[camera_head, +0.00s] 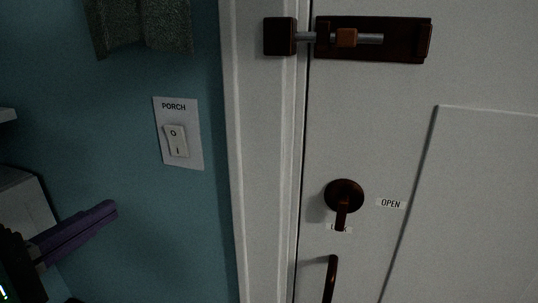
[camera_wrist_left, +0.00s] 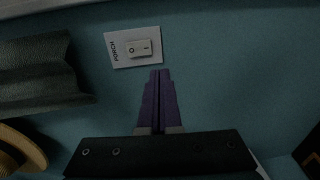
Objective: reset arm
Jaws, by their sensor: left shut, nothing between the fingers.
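My left gripper (camera_head: 108,209) has purple fingers and comes in at the lower left of the head view, in front of the blue wall. In the left wrist view its fingers (camera_wrist_left: 159,74) are together with nothing between them, pointing toward the wall just below the light switch. The white switch plate (camera_head: 178,133) labelled PORCH is on the blue wall, above and right of the gripper in the head view. The plate also shows in the left wrist view (camera_wrist_left: 119,55). The fingers look apart from it. My right gripper is in neither view.
A white door (camera_head: 370,140) with a dark slide bolt (camera_head: 412,40), a dark turn knob (camera_head: 344,192) and a handle (camera_head: 331,275) fills the right side. An OPEN label (camera_head: 391,203) is beside the knob. Grey cloth (camera_head: 140,28) hangs above the switch. A straw-coloured hat-like object (camera_wrist_left: 20,145) is lower left in the wrist view.

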